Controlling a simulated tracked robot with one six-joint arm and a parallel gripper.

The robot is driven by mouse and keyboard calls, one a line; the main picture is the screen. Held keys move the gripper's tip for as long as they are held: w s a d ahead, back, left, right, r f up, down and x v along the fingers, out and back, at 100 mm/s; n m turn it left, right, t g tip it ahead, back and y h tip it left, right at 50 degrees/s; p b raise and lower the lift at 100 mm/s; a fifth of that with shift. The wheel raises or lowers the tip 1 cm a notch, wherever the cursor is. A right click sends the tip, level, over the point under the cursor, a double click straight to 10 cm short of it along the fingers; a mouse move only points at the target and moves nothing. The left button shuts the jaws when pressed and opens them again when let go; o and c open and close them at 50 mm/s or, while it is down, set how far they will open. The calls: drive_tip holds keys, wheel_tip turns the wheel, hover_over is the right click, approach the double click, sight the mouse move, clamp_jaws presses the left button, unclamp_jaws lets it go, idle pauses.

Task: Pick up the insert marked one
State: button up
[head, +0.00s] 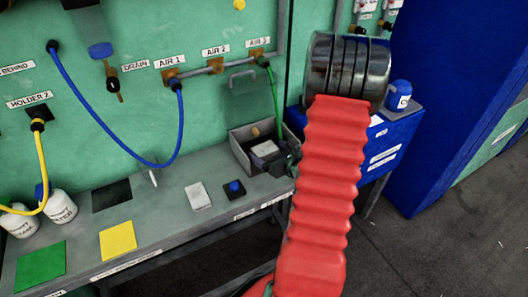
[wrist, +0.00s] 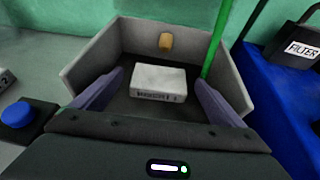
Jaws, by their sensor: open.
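The insert (wrist: 158,78) is a white block with a dark label ending in what looks like 1. It lies flat in a grey open-topped tray (wrist: 92,58). My gripper (wrist: 159,80) is open, with one finger on each side of the block and small gaps showing between. In the head view the insert (head: 265,148) shows pale in the tray (head: 240,148) on the bench, with my dark gripper (head: 272,160) over it. The red arm sleeve hides some of the area to the right.
A small tan piece (wrist: 166,41) is by the tray's back wall. A green hose (wrist: 215,45) drops into the tray's right side. A blue button (wrist: 17,115) and another white block (head: 198,196) are to the left. A blue cabinet (head: 372,150) stands to the right.

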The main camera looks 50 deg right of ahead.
sight(264, 148)
drive_tip(key=x, duration=0.3)
drive_tip(key=shift+w, duration=0.2)
idle(0.3)
drive_tip(key=c, duration=1.4)
drive_tip(key=shift+r, duration=0.1)
drive_tip(key=shift+c, duration=0.2)
drive_tip(key=shift+r, duration=4.95)
